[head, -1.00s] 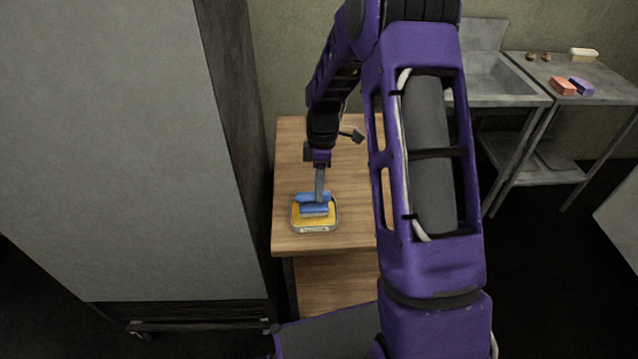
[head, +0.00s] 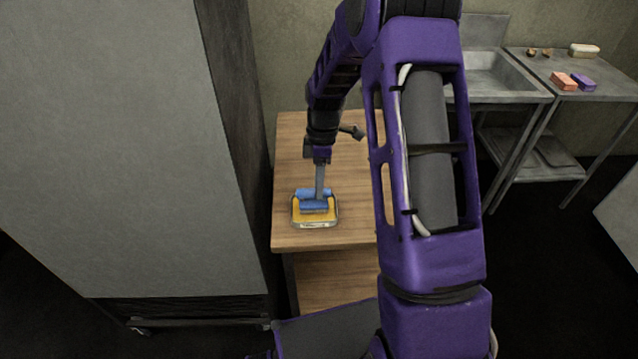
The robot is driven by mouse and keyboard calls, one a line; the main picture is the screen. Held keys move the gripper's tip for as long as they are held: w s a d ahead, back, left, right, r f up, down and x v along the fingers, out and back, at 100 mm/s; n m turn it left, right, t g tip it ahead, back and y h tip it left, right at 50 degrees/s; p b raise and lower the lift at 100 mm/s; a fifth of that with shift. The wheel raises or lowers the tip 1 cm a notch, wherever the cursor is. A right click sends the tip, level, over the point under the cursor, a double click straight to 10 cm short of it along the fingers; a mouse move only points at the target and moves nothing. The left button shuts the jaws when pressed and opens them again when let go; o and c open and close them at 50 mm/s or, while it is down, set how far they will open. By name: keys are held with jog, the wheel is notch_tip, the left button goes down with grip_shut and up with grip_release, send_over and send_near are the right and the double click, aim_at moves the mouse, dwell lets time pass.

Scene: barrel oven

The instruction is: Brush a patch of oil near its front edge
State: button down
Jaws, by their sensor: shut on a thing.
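A blue brush-like thing (head: 313,206) is at a small shallow tray (head: 334,222) with yellow contents that look like oil. The tray is on the wooden table near its front edge. The blue thing covers the back and middle of the tray; yellow shows around its front and sides. Whether it touches the yellow surface or is just above it, I cannot tell. My gripper (head: 321,165) points down from behind, shut on the blue thing; a grey bar runs down to it. The fingertips are too small to make out.
The wooden table (head: 290,232) has bare room behind the tray; my arm hides its right part. A tall grey cabinet (head: 110,150) stands close on the left. At the back right are a metal sink (head: 490,75) and a side table (head: 600,92) with orange and purple blocks.

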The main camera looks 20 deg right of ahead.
jog(key=shift+f, duration=0.45)
dwell(1.0)
jog(key=shift+s+p+v, duration=0.2)
jog(key=shift+p+v, duration=0.5)
jog(key=shift+v, duration=0.55)
jog(key=shift+s+a+v, duration=0.1)
jog(key=shift+s+v, duration=0.05)
jog(key=shift+v, duration=0.6)
jog(key=shift+s+a+v, duration=0.1)
jog(key=shift+a+v, duration=0.05)
jog(key=shift+v, duration=0.6)
jog(key=shift+s+a+v, duration=0.1)
jog(key=shift+s+v, duration=0.05)
jog(key=shift+v, duration=0.6)
jog(key=shift+r, duration=0.1)
